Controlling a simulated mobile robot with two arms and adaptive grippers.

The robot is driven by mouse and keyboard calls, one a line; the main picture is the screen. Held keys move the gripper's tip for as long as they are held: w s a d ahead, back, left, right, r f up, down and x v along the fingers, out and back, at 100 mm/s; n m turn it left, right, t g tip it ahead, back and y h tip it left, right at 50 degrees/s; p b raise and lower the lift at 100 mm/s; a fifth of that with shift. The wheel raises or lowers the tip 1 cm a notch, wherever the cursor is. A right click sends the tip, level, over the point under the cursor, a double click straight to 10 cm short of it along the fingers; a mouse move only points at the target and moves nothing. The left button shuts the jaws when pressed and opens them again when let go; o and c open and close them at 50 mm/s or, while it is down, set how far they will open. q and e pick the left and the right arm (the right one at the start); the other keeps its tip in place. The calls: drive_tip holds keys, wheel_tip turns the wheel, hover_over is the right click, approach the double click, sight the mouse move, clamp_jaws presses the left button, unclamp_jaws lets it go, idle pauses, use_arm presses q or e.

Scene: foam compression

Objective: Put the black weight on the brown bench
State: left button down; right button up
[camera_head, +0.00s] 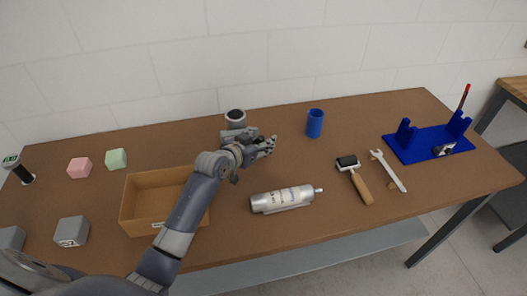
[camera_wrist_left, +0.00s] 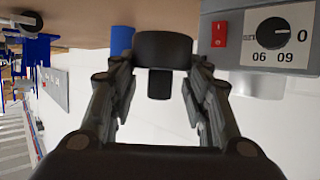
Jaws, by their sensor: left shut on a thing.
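My left gripper (camera_head: 266,146) is over the back middle of the brown bench (camera_head: 340,235). In the left wrist view, its two fingers (camera_wrist_left: 163,62) are shut on the black weight (camera_wrist_left: 163,48), a dark round block with a narrower stub. In the head view the weight cannot be made out clearly at the fingers. Whether the weight touches the bench cannot be told. My right gripper is not in view.
A blue cup (camera_head: 315,123) stands right of the gripper, and a dark-topped white object (camera_head: 236,117) just behind it. An open box (camera_head: 150,203), a silver cylinder (camera_head: 282,199), a roller (camera_head: 355,178), a wrench (camera_head: 388,170) and a blue stand (camera_head: 425,146) are around. The bench's front right is clear.

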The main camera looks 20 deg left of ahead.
use_arm(q)
wheel_tip(320, 180, down, 2)
drive_tip(key=shift+d+f, duration=0.15)
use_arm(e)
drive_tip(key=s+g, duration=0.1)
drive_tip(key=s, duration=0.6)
use_arm(q)
wheel_tip(320, 180, down, 3)
drive_tip(key=shift+w+f, duration=0.1)
drive_tip(key=shift+w, duration=0.05)
drive_tip(key=c, duration=0.9)
unclamp_jaws()
drive_tip(key=shift+f, duration=0.15)
drive_tip(key=shift+o, duration=0.2)
drive_tip(key=shift+s, duration=0.25)
drive_tip(key=v, duration=0.5)
drive_tip(key=shift+s+r, duration=0.25)
drive_tip(key=shift+s, duration=0.05)
drive_tip(key=shift+b+v, duration=0.3)
drive_tip(key=shift+v, duration=0.5)
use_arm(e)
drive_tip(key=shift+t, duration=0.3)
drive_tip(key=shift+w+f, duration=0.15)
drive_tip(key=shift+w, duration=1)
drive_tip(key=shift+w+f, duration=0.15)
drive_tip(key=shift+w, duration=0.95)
